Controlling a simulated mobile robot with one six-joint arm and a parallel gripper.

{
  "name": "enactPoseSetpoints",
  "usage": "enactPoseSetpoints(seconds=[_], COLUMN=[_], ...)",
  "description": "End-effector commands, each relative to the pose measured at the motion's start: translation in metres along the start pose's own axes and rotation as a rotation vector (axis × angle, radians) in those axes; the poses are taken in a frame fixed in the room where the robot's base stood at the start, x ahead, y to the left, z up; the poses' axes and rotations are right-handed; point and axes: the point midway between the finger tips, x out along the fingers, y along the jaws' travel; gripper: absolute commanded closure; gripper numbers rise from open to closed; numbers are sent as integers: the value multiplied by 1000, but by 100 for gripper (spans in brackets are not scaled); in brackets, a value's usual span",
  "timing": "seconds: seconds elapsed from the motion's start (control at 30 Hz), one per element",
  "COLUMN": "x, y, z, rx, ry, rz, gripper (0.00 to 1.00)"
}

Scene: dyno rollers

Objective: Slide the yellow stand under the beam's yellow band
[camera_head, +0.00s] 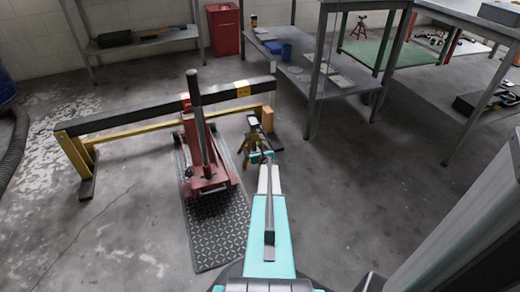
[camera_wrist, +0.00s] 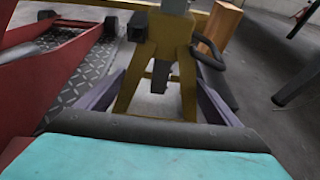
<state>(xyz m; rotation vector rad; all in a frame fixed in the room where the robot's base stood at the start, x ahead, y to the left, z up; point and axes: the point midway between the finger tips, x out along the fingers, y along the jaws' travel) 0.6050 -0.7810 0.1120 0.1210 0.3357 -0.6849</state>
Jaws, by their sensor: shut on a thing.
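The yellow stand (camera_head: 251,146) is on the floor on the near side of the beam (camera_head: 150,112), right of the red jack. My gripper (camera_head: 261,156) is shut on it from the near side. In the wrist view the yellow stand (camera_wrist: 172,48) is upright, legs spread, with a finger of my gripper (camera_wrist: 158,92) on either side. The beam's yellow band (camera_head: 243,88) is near the beam's right end, beyond and above the stand. The stand's top is cut off in the wrist view and small in the head view.
A red floor jack (camera_head: 207,172) stands on a dark tread mat (camera_head: 222,240), close left of the stand. A wooden block (camera_wrist: 219,30) is just behind the stand on its right. Shelving (camera_head: 345,85) stands at the right. The floor right of my arm is clear.

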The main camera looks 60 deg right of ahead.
Motion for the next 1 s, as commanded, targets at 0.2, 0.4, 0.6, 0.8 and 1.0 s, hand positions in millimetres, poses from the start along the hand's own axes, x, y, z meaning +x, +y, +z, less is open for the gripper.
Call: enactPoseSetpoints(seconds=[0.2,0.4,0.6,0.8,1.0], x=[14,18,17,18,22], y=[3,3,3,2,1], z=[5,6,6,7,9], rx=[-2,-2,-1,-1,-2], ry=[-1,-1,-1,-1,-2], rz=[4,3,3,4,7], gripper=[68,68,68,68,68])
